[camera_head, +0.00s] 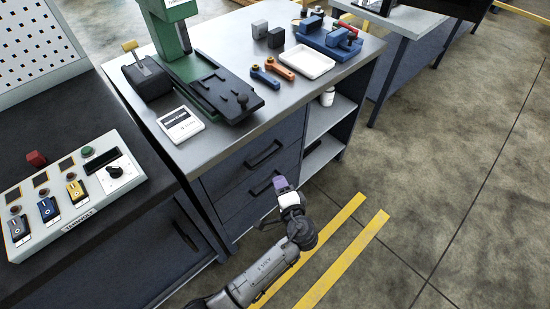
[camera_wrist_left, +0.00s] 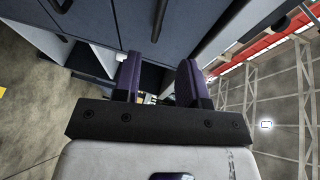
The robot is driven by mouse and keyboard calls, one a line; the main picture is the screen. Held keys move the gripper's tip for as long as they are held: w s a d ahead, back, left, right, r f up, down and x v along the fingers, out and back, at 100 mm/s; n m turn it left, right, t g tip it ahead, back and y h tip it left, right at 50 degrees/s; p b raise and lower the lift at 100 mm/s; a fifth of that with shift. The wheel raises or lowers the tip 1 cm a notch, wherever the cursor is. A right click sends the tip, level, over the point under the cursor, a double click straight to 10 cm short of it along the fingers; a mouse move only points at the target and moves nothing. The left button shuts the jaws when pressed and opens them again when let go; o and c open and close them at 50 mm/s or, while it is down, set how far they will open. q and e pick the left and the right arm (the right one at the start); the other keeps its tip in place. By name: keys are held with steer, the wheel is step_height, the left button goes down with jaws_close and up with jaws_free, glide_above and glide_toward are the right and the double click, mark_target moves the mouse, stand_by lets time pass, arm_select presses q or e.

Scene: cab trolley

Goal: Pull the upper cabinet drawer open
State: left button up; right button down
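The upper drawer (camera_head: 240,170) is in the blue-grey cabinet under the grey worktop, its front flush with the cabinet. Its dark bar handle (camera_head: 263,153) shows in the head view. In the left wrist view a dark handle (camera_wrist_left: 160,18) lies beyond the fingertips, roughly in line with the gap between them. My left gripper (camera_head: 281,186) is in front of the drawers and overlaps the lower drawer's handle in the head view. Its purple fingers (camera_wrist_left: 159,75) are apart with nothing held between them. My right gripper is in neither view.
A lower drawer handle (camera_head: 262,185) is just below. Open shelves (camera_head: 330,115) adjoin the drawers on the right. The worktop (camera_head: 215,143) carries a green press (camera_head: 170,40), a white tray (camera_head: 308,61) and tools. Floor with yellow stripes (camera_head: 345,260) is clear at the right.

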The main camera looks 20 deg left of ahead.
mark_target(267, 157)
arm_select(q)
steer(key=b+x, duration=0.4)
steer(key=x, duration=0.9)
steer(key=shift+w, duration=0.15)
steer(key=shift+c, duration=0.2)
jaws_close()
